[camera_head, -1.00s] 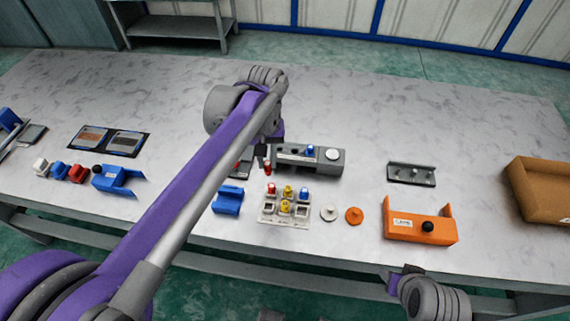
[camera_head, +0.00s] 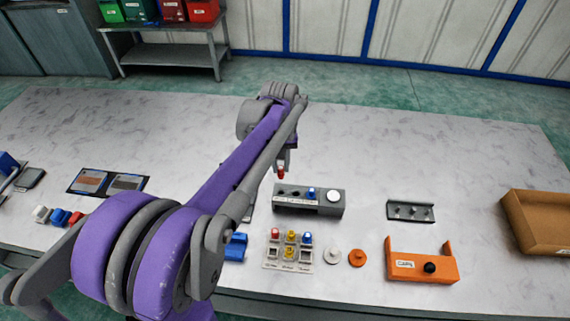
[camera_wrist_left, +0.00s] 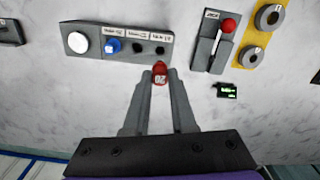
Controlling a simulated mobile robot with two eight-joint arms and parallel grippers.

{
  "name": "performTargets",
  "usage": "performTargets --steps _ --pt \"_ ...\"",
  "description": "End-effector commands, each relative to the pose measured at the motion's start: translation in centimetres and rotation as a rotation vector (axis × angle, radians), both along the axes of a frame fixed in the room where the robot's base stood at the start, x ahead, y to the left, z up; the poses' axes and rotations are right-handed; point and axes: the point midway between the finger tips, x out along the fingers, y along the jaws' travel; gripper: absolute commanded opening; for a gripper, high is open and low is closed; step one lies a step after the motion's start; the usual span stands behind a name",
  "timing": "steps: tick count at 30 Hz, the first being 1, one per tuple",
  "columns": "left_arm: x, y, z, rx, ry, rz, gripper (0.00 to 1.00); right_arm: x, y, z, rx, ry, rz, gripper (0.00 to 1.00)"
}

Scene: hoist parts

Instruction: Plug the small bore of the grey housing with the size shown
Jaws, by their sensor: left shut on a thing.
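The grey housing (camera_head: 325,208) lies on the table. It also shows in the wrist view (camera_wrist_left: 92,31), with a white round cap (camera_wrist_left: 79,43) at one end, a blue plug (camera_wrist_left: 113,46) beside it and two dark open bores. My left gripper (camera_head: 283,164) is shut on a red plug (camera_head: 281,174), whose face reads 20 in the wrist view (camera_wrist_left: 160,79). The plug appears apart from the housing, by the end with the open bores; its height is hard to tell. My right gripper is not in view.
A tray (camera_head: 266,266) holds red, yellow and blue plugs in front of the housing. White (camera_head: 333,255) and orange (camera_head: 357,258) discs lie beside it. An orange bracket (camera_head: 410,266), a grey block (camera_head: 398,211) and a brown box (camera_head: 548,228) stand to the right.

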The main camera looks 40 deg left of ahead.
Motion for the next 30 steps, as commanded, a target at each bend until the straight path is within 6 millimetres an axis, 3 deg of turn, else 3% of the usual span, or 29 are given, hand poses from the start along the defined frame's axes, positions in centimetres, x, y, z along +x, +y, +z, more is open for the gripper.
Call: performTargets --steps 18,30 --pt "-0.1 -0.1 -5.8 0.0 0.001 -0.001 0.0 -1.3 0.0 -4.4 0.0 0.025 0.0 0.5" --pt "0.0 -0.1 -6.6 0.0 0.0 -0.001 0.0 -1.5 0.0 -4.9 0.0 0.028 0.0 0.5"
